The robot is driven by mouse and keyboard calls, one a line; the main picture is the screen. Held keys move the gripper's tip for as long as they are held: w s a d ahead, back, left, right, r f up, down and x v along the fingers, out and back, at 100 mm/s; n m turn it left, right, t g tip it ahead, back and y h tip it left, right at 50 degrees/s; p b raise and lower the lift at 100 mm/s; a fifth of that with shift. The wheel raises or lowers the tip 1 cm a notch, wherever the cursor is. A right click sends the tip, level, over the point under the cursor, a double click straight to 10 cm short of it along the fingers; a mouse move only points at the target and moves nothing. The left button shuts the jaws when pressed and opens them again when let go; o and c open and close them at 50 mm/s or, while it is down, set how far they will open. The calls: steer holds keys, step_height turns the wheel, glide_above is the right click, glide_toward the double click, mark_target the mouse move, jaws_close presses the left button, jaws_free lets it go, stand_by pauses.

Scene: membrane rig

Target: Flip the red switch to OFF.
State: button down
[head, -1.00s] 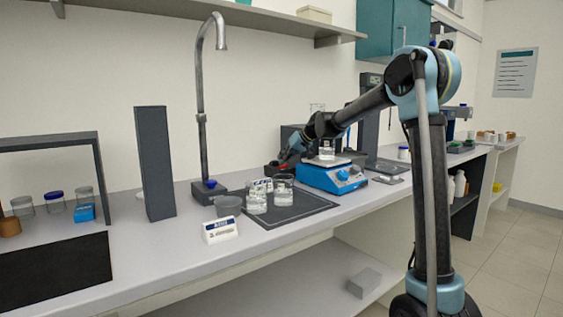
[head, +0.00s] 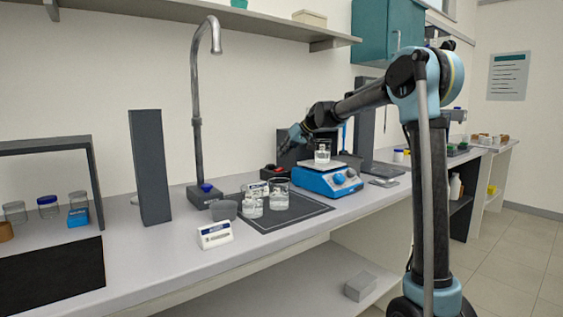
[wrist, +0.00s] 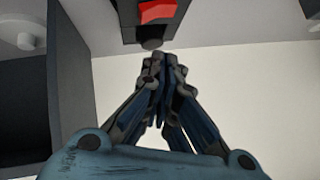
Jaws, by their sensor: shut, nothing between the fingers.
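The red switch (wrist: 160,12) is a red rocker on a dark box (wrist: 152,35) at the top of the wrist view, cut off by the frame edge. In the head view the red switch (head: 270,169) is small, on a low dark box behind the beakers, left of the blue hotplate. I cannot tell which way the rocker is tipped. My gripper (wrist: 164,62) is shut and empty, its fingertips together just below the box in the wrist view. In the head view my gripper (head: 297,135) is above and to the right of the switch, apart from it.
A blue hotplate (head: 329,181) with a beaker (head: 322,156) on it stands right of the switch. Glass beakers (head: 279,190) stand on a dark mat (head: 300,212) in front. A tall faucet (head: 197,110) rises to the left. A dark upright box stands behind my gripper.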

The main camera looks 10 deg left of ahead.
steer(key=s+a+v, duration=0.1)
steer(key=v, duration=0.7)
steer(key=shift+s+r, duration=0.25)
steer(key=shift+r, duration=0.1)
steer(key=shift+d, duration=0.1)
